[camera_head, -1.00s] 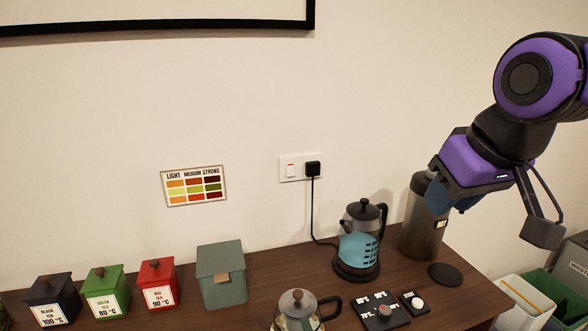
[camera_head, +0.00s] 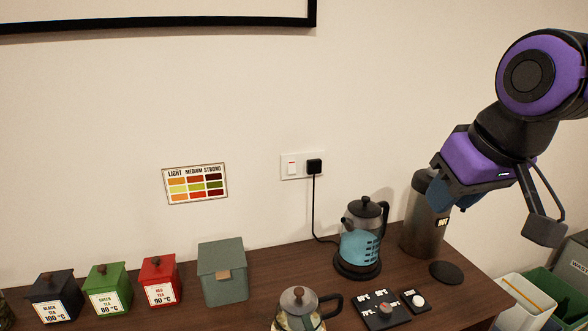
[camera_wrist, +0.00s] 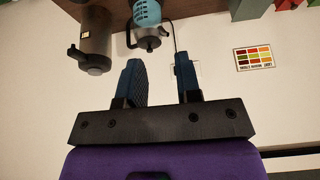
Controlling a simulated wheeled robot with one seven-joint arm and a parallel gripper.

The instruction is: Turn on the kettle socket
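The white kettle socket (camera_head: 302,166) is on the wall. Its rocker switch (camera_head: 291,168) with a red mark is on the left and a black plug (camera_head: 314,166) is in its right half. The plug's cord runs down to the kettle (camera_head: 359,243), which holds blue liquid. My gripper (camera_head: 452,196) is right of the socket, in front of the steel canister. In the wrist view, turned upside down, my gripper (camera_wrist: 160,76) is open with nothing between its blue fingers; the right finger partly hides the socket area. The switch cannot be made out there.
A steel canister (camera_head: 424,222) stands right of the kettle. A glass teapot (camera_head: 301,311), a button panel (camera_head: 382,309) and several tea boxes, one of them red (camera_head: 159,281), are on the table. A colour chart (camera_head: 195,184) hangs left of the socket. The wall around the socket is clear.

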